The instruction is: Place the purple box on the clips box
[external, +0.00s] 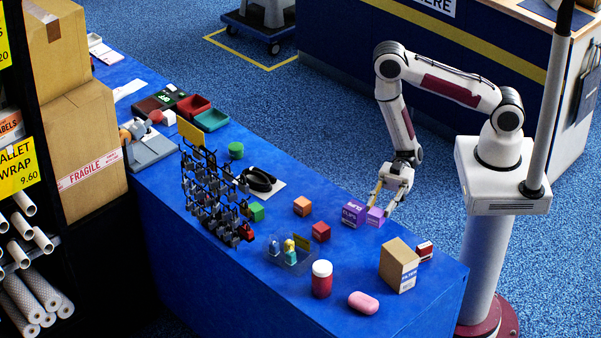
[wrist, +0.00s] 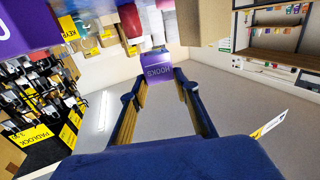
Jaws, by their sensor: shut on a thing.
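The purple box (external: 376,216) is between the fingertips of my gripper (external: 381,206) near the table's right edge. In the wrist view the purple box (wrist: 154,66) shows a HOOKS label at the ends of the two fingers (wrist: 160,82). The clips box (external: 352,215) is a darker purple box with white lettering, upright on the table just left of the held box. The two look very close; I cannot tell if they touch, or if the held box is clear of the table. A large purple surface (wrist: 14,24) fills the wrist view's upper left corner.
A red cube (external: 320,232) and an orange cube (external: 303,206) stand to the left. A brown carton (external: 399,264), a red-and-white jar (external: 322,279) and a pink rounded item (external: 363,302) stand nearer the front. A hook rack (external: 212,200) stands farther left.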

